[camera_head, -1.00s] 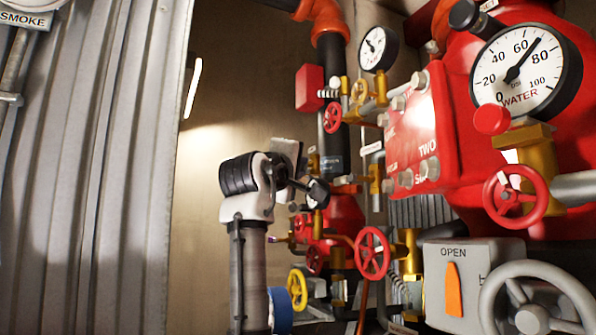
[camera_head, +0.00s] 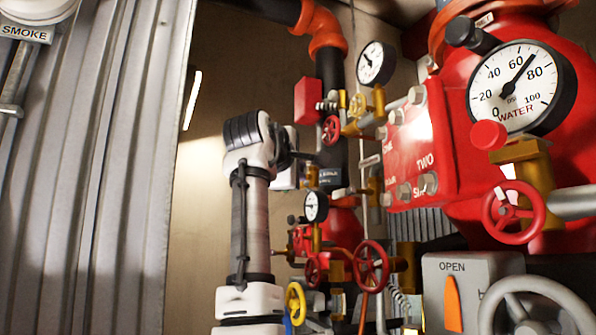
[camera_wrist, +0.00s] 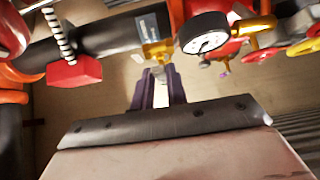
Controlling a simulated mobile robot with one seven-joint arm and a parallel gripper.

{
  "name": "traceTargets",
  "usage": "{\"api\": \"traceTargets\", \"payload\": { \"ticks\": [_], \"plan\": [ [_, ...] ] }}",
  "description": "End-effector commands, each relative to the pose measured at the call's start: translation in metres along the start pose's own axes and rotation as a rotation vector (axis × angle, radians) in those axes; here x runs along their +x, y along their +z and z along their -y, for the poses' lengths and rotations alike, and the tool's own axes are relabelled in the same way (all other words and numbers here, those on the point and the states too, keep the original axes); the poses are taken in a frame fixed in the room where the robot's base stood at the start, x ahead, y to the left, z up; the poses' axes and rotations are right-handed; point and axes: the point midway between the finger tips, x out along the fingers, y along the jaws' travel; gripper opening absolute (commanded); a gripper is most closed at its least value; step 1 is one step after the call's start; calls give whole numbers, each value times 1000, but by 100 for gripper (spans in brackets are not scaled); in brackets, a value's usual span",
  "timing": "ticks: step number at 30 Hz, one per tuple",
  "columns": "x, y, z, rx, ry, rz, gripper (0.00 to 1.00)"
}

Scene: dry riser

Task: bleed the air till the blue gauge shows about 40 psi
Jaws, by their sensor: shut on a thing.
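My gripper (camera_wrist: 160,73) has two purple fingers, shut on a small pale part in front of a brass fitting (camera_wrist: 157,50) in the wrist view. In the head view my arm stands left of the pipework and hides most of the gripper. No gauge shows clear blue. A small dark-rimmed gauge (camera_head: 316,206) is below my wrist; a gauge in the wrist view (camera_wrist: 205,37) is right of the fingers, its reading too small to tell. Another dial (camera_head: 376,64) hangs higher up. The large WATER gauge (camera_head: 520,88) has its needle between 60 and 80.
A red panel (camera_head: 420,150) with grey bolts and a red handwheel (camera_head: 513,212) are at right. A grey OPEN box (camera_head: 470,290) with an orange pointer is below. More red handwheels (camera_head: 371,266) and a yellow one (camera_head: 295,303) crowd the lower middle. Corrugated metal (camera_head: 90,170) stands left.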

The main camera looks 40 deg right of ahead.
Motion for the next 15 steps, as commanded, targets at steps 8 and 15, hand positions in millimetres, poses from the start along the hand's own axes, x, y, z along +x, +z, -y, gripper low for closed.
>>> {"api": "traceTargets", "payload": {
  "ticks": [8, 15],
  "plan": [
    [0, 0, 0, -2, 1, 0, 20],
    [0, 0, 0, -1, 1, 0, 36]
  ]
}}
